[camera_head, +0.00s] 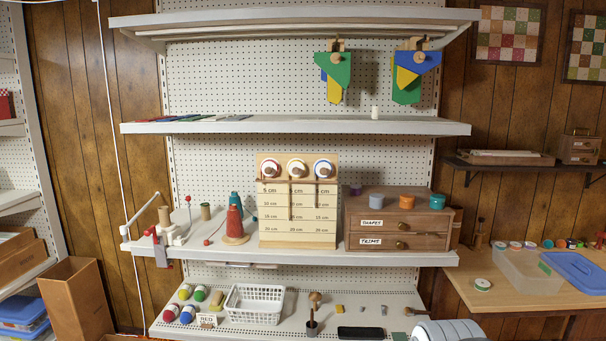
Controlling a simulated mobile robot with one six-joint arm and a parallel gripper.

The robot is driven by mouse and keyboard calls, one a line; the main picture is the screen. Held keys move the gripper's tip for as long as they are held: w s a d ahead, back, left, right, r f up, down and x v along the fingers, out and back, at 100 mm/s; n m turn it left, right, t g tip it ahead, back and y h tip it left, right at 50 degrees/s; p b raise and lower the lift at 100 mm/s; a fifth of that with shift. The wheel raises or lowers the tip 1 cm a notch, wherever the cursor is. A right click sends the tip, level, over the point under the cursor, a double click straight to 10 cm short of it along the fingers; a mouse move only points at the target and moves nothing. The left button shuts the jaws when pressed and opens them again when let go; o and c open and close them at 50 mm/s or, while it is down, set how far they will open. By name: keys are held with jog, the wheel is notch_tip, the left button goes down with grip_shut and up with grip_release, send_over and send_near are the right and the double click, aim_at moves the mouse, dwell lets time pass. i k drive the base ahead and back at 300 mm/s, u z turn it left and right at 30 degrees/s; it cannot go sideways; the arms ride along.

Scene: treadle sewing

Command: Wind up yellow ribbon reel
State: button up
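The board (297,238) carries rows of cm labels and dark vertical lines below the reels. How far any ribbon hangs out is too small to tell. My gripper is not in view.
A wooden drawer box (390,220) stands right of the board, with small pots on top. Red and teal thread cones (234,222) stand left. A white basket (254,303) is on the lower shelf. A grey rounded part, probably mine, shows at the bottom right.

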aim_at(297, 168)
jog(key=u, duration=0.05)
jog(key=i, duration=1)
jog(key=z, duration=0.05)
